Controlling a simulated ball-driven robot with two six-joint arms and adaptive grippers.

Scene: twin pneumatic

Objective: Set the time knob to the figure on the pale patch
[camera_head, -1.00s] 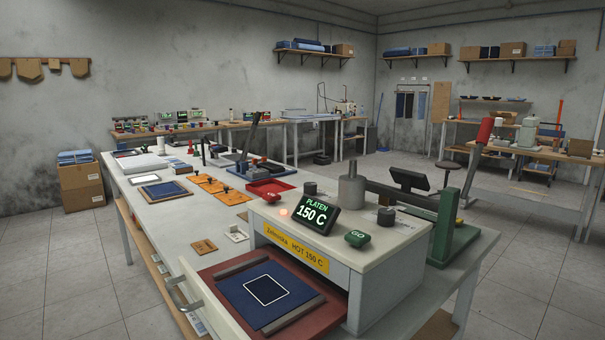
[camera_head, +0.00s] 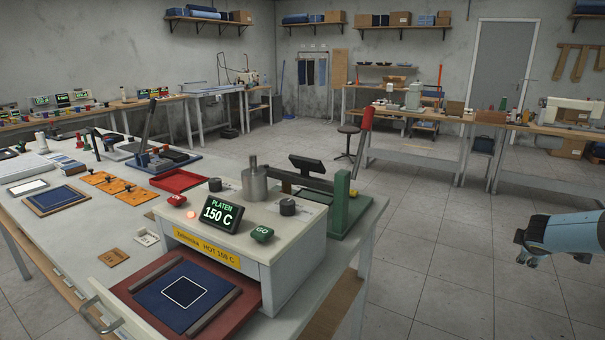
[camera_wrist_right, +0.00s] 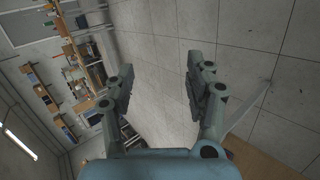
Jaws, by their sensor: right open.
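The heat press (camera_head: 245,262) stands on the near end of the long bench, its display (camera_head: 217,213) reading PLATEN 150 C. Two dark round knobs sit on its top, one behind the display (camera_head: 215,184) and one right of it (camera_head: 287,206); I cannot tell which is the time knob. A small pale piece (camera_head: 146,237) lies left of the press; no figure is legible on it. My right gripper (camera_head: 528,242) is far right of the press, over the floor. In the right wrist view its fingers (camera_wrist_right: 160,88) are apart and empty. My left gripper is not in view.
A red button (camera_head: 177,200) and a green GO button (camera_head: 263,234) flank the display. The open drawer (camera_head: 125,290) holds a dark blue cloth (camera_head: 160,297) with a white-outlined square. A grey cylinder (camera_head: 255,184) and a red-handled lever (camera_head: 365,127) rise behind. Floor right of the bench is clear.

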